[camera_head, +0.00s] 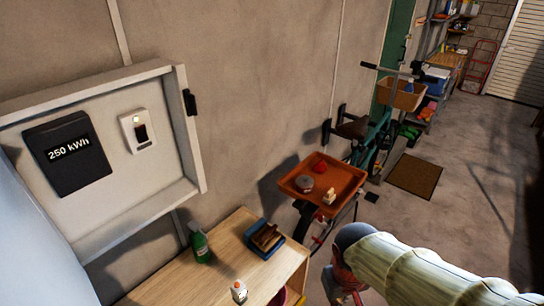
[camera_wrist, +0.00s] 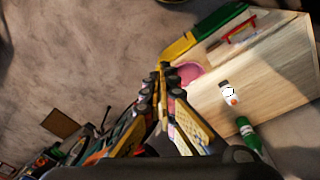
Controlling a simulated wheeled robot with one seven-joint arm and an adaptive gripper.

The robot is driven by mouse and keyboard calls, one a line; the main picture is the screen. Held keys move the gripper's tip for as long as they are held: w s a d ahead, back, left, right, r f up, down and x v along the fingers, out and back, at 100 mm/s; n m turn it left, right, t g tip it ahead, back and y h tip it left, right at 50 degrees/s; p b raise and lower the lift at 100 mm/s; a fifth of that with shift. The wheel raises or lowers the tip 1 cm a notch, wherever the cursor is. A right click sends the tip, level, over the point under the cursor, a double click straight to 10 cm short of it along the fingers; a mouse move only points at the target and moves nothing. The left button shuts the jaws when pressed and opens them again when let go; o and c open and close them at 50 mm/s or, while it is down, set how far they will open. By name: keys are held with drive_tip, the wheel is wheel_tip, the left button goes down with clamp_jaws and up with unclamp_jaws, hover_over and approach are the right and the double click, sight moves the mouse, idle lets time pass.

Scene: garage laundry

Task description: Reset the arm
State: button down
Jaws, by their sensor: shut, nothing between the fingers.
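My arm (camera_head: 430,272), with a pale ribbed cover, reaches in from the lower right in the head view. My gripper (camera_wrist: 164,68) shows in the wrist view with its dark fingers together and nothing between them. In the head view its lower end is partly cut off by the bottom edge, to the right of the wooden cabinet. It appears to be in the air, apart from the things around it.
The wooden cabinet (camera_head: 190,275) bears a green bottle (camera_head: 200,246), a blue tray (camera_head: 253,250) and a small white bottle (camera_head: 239,291). A bicycle with an orange tray (camera_head: 338,200) stands by the wall. An open meter box (camera_head: 150,218) is at left. Floor is clear at right.

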drive_tip(key=s+d+r+m+t+b, duration=0.2)
drive_tip(key=s+d+r+t+b, duration=0.1)
drive_tip(key=b, duration=0.4)
wheel_tip(320, 180, up, 3)
drive_tip(key=shift+s+d+f+t+y, duration=0.1)
drive_tip(key=shift+s+d+t+y, duration=0.15)
drive_tip(key=shift+s+t, duration=0.4)
idle(0.4)
